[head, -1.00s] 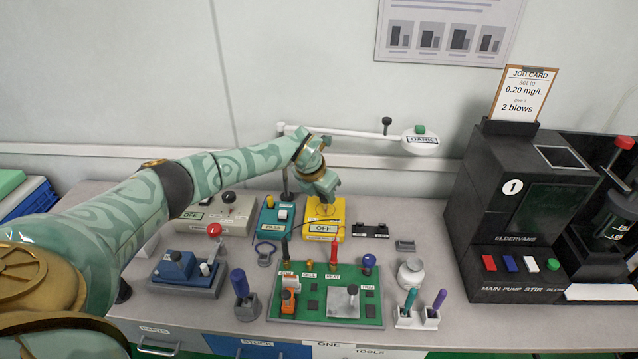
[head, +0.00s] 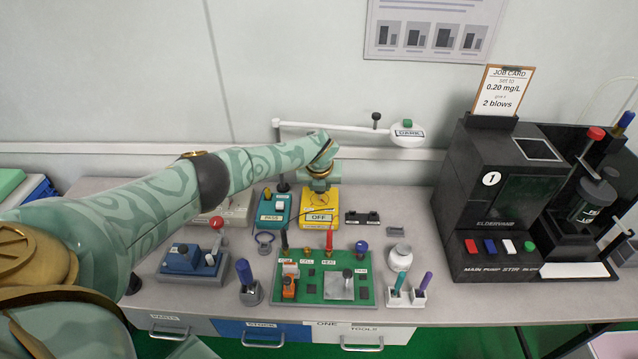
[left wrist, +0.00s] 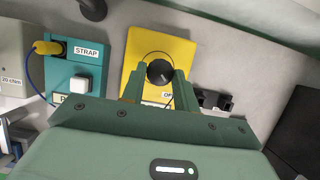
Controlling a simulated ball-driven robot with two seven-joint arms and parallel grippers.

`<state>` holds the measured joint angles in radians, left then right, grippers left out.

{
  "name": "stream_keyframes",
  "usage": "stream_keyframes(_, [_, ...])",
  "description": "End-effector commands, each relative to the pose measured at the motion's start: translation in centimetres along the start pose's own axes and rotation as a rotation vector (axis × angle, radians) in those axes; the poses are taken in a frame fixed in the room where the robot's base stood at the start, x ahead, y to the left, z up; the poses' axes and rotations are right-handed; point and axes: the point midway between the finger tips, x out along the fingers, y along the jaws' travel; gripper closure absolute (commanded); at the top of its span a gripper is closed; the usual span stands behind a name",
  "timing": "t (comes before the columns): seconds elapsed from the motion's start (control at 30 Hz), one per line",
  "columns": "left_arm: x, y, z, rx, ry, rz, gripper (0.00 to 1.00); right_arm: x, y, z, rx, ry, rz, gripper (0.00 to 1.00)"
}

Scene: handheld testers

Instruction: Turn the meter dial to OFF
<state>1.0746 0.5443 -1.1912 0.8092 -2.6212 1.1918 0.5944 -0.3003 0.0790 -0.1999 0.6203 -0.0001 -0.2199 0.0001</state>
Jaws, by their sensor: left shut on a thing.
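The yellow meter (head: 311,213) stands at the back middle of the bench. A white label on its front reads OFF. Its round black dial (left wrist: 160,72) shows in the left wrist view between my fingers. My left gripper (left wrist: 157,84) is shut on the dial from above, one finger on each side. In the head view my left gripper (head: 320,180) covers the dial and the top of the meter. Which way the dial points is hidden. My right gripper is not in view.
A teal box (head: 272,210) stands close to the left of the meter, and small black terminals (head: 361,218) lie to its right. A green circuit board (head: 335,291) with probes lies in front. A lamp arm (head: 345,127) extends behind my wrist.

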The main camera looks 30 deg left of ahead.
Motion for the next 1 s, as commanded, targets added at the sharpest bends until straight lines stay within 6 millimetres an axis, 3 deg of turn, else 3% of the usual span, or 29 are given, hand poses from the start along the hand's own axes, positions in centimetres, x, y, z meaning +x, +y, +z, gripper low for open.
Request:
stream_keyframes(0.43, [0.1,0.0,-0.1,-0.011,0.002,0.004,0.93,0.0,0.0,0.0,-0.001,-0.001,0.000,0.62])
stream_keyframes(0.47, [0.1,0.0,-0.1,-0.011,0.002,0.004,0.64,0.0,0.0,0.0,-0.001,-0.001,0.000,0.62])
stream_keyframes(0.5, [0.0,0.0,-0.1,-0.010,0.002,0.004,0.53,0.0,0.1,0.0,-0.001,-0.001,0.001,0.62])
stream_keyframes(0.53, [0.0,0.0,-0.1,-0.010,0.002,0.004,0.48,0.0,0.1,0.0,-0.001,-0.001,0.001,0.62])
stream_keyframes(0.83, [-0.2,0.0,0.0,-0.009,0.001,0.003,0.48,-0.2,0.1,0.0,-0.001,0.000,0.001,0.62])
stream_keyframes(1.0, [-2.8,0.0,0.3,-0.007,-0.003,0.002,0.48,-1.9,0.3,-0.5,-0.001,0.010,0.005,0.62])
